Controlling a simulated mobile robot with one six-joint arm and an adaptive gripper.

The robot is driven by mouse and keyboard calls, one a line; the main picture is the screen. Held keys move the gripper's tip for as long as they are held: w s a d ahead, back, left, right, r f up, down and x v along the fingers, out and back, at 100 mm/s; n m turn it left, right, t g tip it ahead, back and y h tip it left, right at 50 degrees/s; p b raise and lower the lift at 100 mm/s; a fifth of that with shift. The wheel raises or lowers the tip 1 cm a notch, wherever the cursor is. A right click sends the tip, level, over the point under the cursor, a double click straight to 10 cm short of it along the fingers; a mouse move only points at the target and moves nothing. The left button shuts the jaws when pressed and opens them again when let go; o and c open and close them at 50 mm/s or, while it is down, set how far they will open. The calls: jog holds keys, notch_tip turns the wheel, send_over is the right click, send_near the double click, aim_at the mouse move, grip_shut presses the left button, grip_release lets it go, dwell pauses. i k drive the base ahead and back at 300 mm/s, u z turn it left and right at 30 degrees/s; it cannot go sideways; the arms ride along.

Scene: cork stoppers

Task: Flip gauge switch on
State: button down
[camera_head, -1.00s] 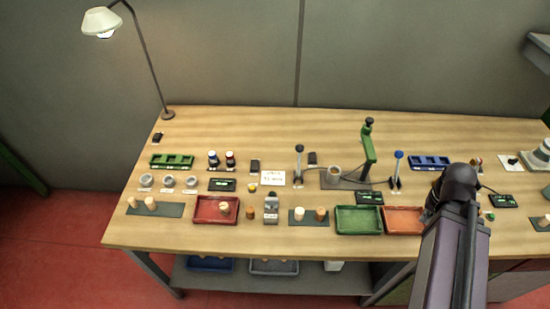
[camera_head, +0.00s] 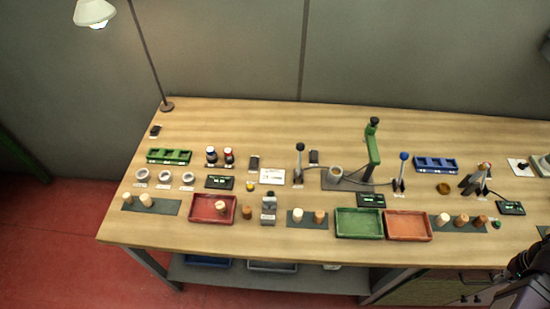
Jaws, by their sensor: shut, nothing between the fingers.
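I cannot tell for certain which part is the gauge switch. A white plate with a small black part (camera_head: 519,167) lies at the right of the bench. A grey device with splayed legs (camera_head: 476,180) stands left of it, and a black box with a green display (camera_head: 510,208) lies below it. Similar display boxes lie at centre (camera_head: 371,200) and left (camera_head: 220,182). Switch positions are too small to read. My dark arm shows at the lower right, below the bench front; I cannot make out my gripper.
A red tray (camera_head: 202,220), a green tray (camera_head: 340,231) and an orange tray (camera_head: 389,236) line the front. Levers with a dark knob (camera_head: 299,148) and a blue knob (camera_head: 404,156) and a green post (camera_head: 373,152) stand upright. Bare wood (camera_head: 260,122) lies along the back.

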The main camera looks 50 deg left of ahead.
aim_at(253, 163)
jog(key=z, duration=0.25)
jog(key=k, duration=1.1)
jog(key=u, duration=2)
jog(key=i, duration=0.45)
jog(key=z, duration=0.2)
